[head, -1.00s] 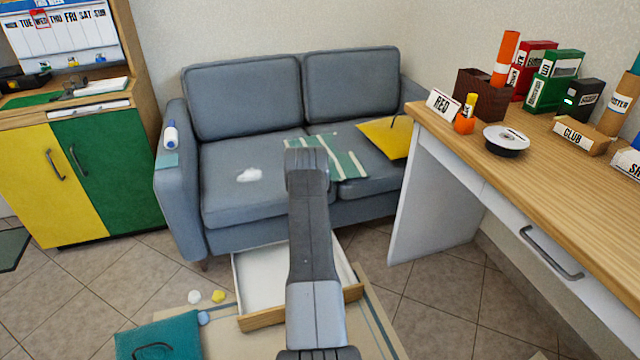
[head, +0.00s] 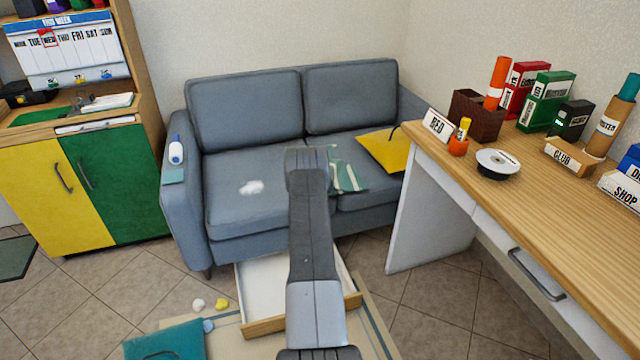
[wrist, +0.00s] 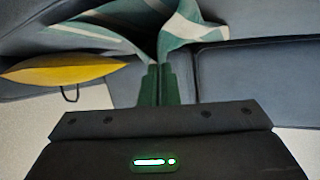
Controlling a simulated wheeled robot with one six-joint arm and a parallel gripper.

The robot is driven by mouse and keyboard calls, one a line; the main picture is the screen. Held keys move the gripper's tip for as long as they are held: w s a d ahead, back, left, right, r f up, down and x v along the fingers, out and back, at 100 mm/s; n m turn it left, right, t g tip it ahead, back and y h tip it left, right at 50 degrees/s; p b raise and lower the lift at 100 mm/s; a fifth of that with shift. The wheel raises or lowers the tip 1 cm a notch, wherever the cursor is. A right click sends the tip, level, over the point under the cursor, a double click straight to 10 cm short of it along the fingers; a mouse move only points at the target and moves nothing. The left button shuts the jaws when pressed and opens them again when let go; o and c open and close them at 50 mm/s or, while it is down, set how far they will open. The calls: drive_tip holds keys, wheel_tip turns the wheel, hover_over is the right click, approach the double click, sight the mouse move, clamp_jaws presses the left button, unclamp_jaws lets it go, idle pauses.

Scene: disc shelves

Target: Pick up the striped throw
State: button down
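The striped throw (head: 346,172), green with pale stripes, is at the sofa's seat, right of my arm, which hides part of it. In the wrist view the throw (wrist: 190,28) is gathered to a point at the fingertips of my gripper (wrist: 159,68) and fans out beyond them in folds. The two dark green fingers are close together with the cloth pinched between their tips. In the head view my gripper is hidden behind my own arm.
The grey sofa (head: 240,205) holds a yellow item with a dark loop (head: 385,152) and a white crumpled thing (head: 251,187). A wooden desk (head: 520,220) stands at right. An open white drawer or tray (head: 262,290) lies on the floor before the sofa.

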drive_tip(key=shift+r+p, duration=1.7)
drive_tip(key=shift+r, duration=0.6)
drive_tip(key=shift+r, duration=0.1)
wheel_tip(320, 180, up, 45)
drive_tip(key=p, duration=2.4)
